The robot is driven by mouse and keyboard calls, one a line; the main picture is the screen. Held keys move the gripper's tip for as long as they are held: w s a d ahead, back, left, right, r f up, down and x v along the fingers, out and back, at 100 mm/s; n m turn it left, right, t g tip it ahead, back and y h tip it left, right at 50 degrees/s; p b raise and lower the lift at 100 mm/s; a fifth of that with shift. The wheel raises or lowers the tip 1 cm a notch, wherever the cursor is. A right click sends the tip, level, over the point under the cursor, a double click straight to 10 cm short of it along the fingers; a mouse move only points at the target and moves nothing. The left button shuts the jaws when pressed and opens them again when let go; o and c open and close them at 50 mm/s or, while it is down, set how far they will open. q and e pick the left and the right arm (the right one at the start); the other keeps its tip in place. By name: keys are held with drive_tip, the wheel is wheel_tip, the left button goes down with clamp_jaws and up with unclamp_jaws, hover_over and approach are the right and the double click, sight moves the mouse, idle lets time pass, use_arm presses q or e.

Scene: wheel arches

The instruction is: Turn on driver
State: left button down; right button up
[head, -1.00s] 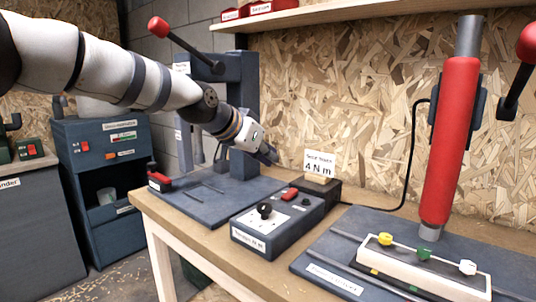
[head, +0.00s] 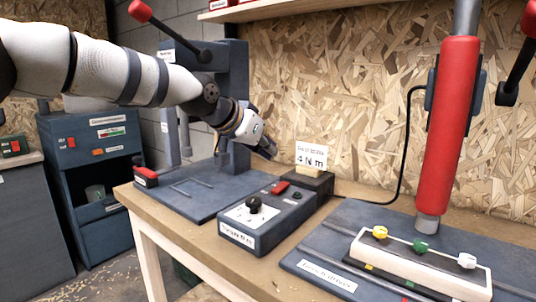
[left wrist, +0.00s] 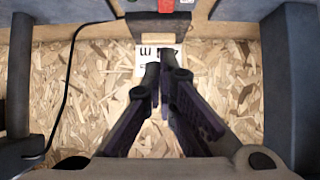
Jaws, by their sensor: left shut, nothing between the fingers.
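The driver (head: 457,130) is a red cylinder with a grey tip, standing upright in its stand at the right of the head view. A dark control box (head: 268,222) sits left of it on the bench, with a black knob on a white dial plate and a red switch (head: 280,188) on top. My left gripper (head: 268,152) is shut and empty, above and behind the control box. In the left wrist view its fingers (left wrist: 160,75) point toward the box's end, where a bit of red shows at the top edge. My right gripper is not in view.
A card reading 4 N m (head: 311,157) stands on a small block behind the control box. A white fixture (head: 420,264) with yellow, green and white knobs lies before the driver. A black cable (head: 407,140) runs to the driver. A press with a red-knobbed lever (head: 141,11) stands left.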

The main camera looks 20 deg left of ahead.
use_arm(q)
drive_tip(key=b, duration=0.1)
hover_over(282, 188)
drive_tip(key=f, duration=0.4)
drive_tip(key=shift+s+a+f, duration=0.2)
drive_tip(key=shift+f, duration=0.15)
drive_tip(key=shift+w+d+f, duration=0.15)
drive_tip(key=shift+w+f, duration=0.1)
drive_tip(key=shift+f, duration=1.3)
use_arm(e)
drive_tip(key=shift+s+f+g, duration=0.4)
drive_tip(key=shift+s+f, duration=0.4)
